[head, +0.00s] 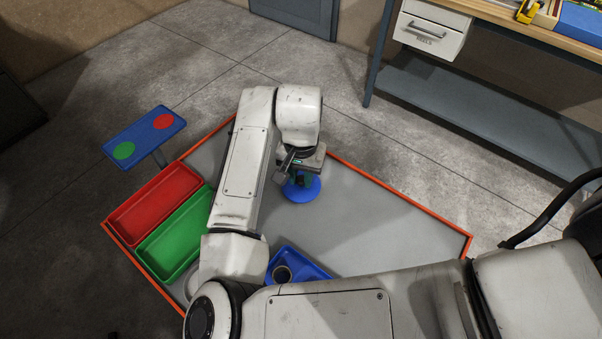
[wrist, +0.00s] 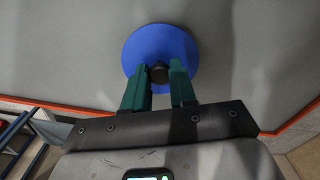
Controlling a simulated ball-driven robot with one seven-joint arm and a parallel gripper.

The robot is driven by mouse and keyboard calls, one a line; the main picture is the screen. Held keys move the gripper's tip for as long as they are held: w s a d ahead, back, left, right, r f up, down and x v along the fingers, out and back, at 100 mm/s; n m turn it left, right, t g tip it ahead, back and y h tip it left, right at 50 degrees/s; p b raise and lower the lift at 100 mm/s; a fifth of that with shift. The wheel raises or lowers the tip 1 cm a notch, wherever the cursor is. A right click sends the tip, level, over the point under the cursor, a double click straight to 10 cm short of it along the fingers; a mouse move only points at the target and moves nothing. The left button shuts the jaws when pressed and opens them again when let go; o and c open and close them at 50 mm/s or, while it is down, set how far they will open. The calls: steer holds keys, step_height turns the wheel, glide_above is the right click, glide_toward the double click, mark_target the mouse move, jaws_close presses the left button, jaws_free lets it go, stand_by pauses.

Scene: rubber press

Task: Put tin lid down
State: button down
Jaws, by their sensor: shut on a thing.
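The tin lid is a round blue disc with a dark knob at its middle. In the wrist view the tin lid (wrist: 150,42) lies beyond my fingertips, over the grey table top. My gripper (wrist: 158,72) has green fingers on both sides of the knob and is shut on it. In the head view the lid (head: 302,191) shows under my gripper (head: 300,179), over the middle of the grey table. I cannot tell whether the lid touches the table.
The grey table (head: 390,210) has an orange rim and free room right of the lid. A red tray (head: 152,200) and a green tray (head: 176,234) stand at left. A blue tray (head: 310,268) holding a dark round tin (head: 282,273) is near my arm. A button panel (head: 144,136) stands beyond the left edge.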

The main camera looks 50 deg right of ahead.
mark_target(301, 179)
steer(key=shift+f, duration=0.15)
steer(key=c, duration=0.9)
jaws_free()
step_height(301, 179, up, 12)
steer(key=shift+r, duration=0.2)
stand_by(0.3)
